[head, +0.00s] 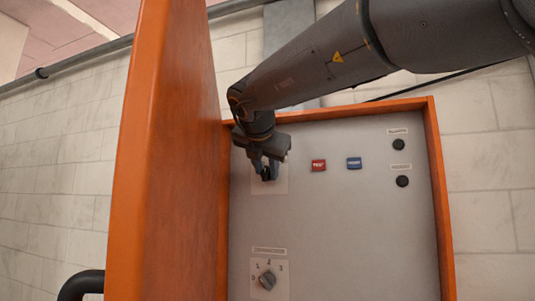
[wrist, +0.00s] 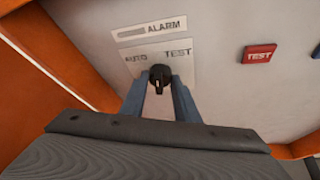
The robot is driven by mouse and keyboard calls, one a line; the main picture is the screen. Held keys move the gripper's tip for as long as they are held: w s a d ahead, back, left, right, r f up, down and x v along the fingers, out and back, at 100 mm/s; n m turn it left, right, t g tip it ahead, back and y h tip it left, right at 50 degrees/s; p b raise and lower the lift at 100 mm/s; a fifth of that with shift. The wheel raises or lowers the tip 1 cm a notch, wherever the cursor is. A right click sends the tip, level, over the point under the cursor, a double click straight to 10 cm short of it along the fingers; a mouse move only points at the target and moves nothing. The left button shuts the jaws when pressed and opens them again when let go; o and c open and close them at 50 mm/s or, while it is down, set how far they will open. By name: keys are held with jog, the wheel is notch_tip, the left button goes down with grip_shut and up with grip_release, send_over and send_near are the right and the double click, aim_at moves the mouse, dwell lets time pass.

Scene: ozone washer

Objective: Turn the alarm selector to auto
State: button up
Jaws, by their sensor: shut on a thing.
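The alarm selector (wrist: 159,75) is a small black knob on a pale plate under an ALARM label. The plate reads AUTO (wrist: 137,60) on the left and TEST (wrist: 178,54) on the right. My gripper (wrist: 160,88) is shut on the knob, with one blue-grey finger on each side. Where the knob points is hard to tell. In the head view my gripper (head: 267,171) reaches down onto the panel's upper left and hides most of the selector and its labels.
An orange door (head: 160,150) stands open along the left of the grey panel (head: 350,230). A red TEST button (head: 318,165), a blue button (head: 354,163) and two black round knobs (head: 402,181) sit to the right. A numbered rotary selector (head: 267,280) is below.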

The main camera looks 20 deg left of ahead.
jog(key=shift+a+r+n+h+p, duration=0.2)
jog(key=shift+n+h+p, duration=0.4)
jog(key=shift+p, duration=0.8)
jog(key=o, duration=1)
jog(key=shift+f, duration=0.1)
jog(key=shift+o, duration=0.2)
notch_tip(320, 180, up, 10)
jog(key=shift+b, duration=0.35)
